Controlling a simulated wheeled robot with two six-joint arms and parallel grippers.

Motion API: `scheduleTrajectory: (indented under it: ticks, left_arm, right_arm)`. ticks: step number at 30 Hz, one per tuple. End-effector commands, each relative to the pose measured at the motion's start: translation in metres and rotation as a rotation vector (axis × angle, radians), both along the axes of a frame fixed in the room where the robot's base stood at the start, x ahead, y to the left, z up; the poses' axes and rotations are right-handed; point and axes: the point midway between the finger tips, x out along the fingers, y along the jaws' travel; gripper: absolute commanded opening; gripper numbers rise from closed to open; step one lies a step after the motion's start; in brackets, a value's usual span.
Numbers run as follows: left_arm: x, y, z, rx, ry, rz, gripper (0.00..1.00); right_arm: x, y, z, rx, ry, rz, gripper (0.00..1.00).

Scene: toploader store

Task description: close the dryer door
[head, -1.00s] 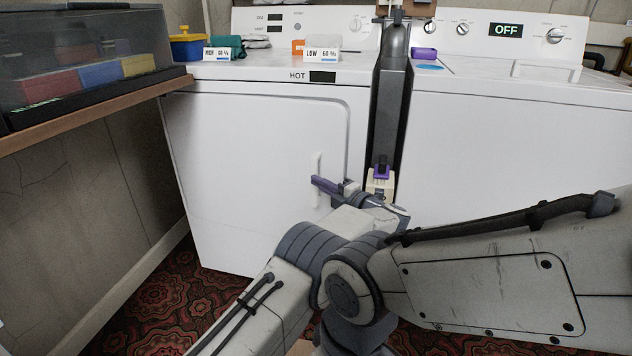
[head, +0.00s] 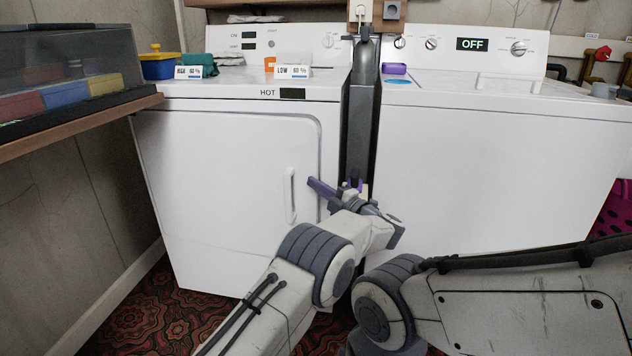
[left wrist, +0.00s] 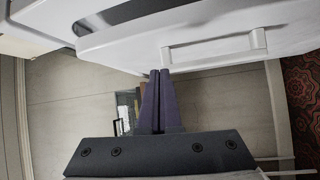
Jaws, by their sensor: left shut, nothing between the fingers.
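The dryer (head: 230,220) is the white machine on the left. The white door handle (head: 290,195) is upright near the door's right edge. My left gripper (head: 320,187) is shut and empty, in front of the door's right edge, just right of the handle. In the left wrist view its purple fingers (left wrist: 160,100) are together, below the handle (left wrist: 215,47); a dark slot shows beside a rounded white edge. My right gripper is out of view.
A white washer (head: 490,170) stands to the right, past a narrow dark gap. A wooden shelf (head: 80,125) with a clear case juts in from the left. Small items and price cards stand on the dryer top. Patterned carpet (head: 145,310) shows at lower left.

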Motion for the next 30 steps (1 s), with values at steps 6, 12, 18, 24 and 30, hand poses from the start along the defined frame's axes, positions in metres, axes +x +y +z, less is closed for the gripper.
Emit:
scheduleTrajectory:
  ticks: [6,12,18,24,30]
  left_arm:
    - [0.017,0.050,0.060,0.508,0.131,-0.137,0.00]
    - [0.000,0.070,0.065,0.941,0.304,-0.347,0.00]
    - [-0.049,0.075,0.039,1.238,0.441,-0.590,0.00]
    - [-0.086,0.072,0.021,1.357,0.490,-0.728,0.00]
    - [-0.076,0.067,0.016,1.371,0.491,-0.745,0.00]
  right_arm:
    - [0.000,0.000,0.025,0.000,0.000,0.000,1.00]
    - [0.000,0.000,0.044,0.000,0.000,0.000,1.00]
    - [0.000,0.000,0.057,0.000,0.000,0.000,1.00]
    - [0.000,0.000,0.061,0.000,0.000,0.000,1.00]
    - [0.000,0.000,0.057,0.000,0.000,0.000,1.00]
